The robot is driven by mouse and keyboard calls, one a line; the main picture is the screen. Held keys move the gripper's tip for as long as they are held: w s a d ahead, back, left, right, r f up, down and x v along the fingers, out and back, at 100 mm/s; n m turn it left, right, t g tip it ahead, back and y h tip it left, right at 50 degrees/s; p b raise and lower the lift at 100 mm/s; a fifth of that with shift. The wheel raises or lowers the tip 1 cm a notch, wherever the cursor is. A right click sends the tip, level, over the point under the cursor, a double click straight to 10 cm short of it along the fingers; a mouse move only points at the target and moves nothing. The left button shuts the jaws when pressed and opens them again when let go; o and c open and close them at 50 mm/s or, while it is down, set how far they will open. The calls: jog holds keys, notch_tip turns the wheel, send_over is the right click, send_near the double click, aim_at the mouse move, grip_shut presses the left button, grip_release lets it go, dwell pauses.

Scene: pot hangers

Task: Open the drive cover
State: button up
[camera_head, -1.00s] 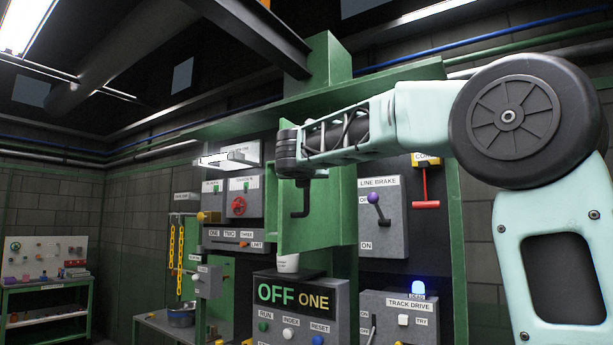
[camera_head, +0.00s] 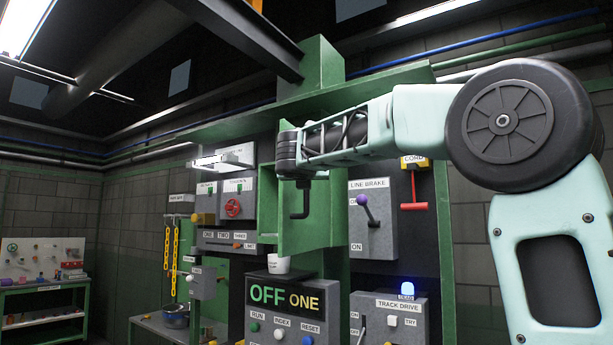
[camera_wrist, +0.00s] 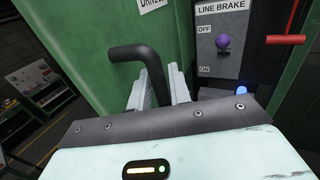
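The drive cover (camera_head: 327,215) is a tall green panel in the middle of the board. In the wrist view the handle (camera_wrist: 130,54) comes from the left and bends down between the two fingers of my gripper (camera_wrist: 159,78). The fingers are close on both sides of it and look shut on it.
Right of the cover is the LINE BRAKE box (camera_head: 373,225) with a purple lever, and a red pull handle (camera_head: 414,206). Below are the OFF ONE panel (camera_head: 285,312), a white cup (camera_head: 279,263) and the TRACK DRIVE box (camera_head: 390,318) with a blue lamp (camera_head: 407,286).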

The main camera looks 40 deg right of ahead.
jog(key=b+v, duration=0.6)
jog(key=v, duration=1.1)
jog(key=shift+a, duration=0.25)
jog(key=a+f+m+g+y, duration=0.25)
jog(key=a+f, duration=0.25)
jog(key=f, duration=0.5)
jog(key=a+f+m+g+y, duration=0.1)
jog(key=a+f+y, duration=0.25)
jog(key=f, duration=0.65)
jog(key=a+f+m+g+y, duration=0.1)
jog(key=a+f+m+y, duration=0.15)
jog(key=a+f, duration=0.6)
jog(key=s+a+f+m+g+y, duration=0.2)
jog(key=s+f+m+g, duration=0.2)
jog(key=s+f, duration=0.7)
jog(key=s+a+f+m+g+y+b, duration=0.1)
jog(key=s+f+m+g, duration=0.3)
jog(key=s+f+m, duration=0.5)
jog(key=s+a+f+y, duration=0.1)
jog(key=s+f, duration=0.2)
jog(key=f, duration=0.4)
jog(key=shift+s+a+f+m+g, duration=0.15)
jog(key=shift+a+f+m+g, duration=0.15)
jog(key=shift+f+g, duration=0.05)
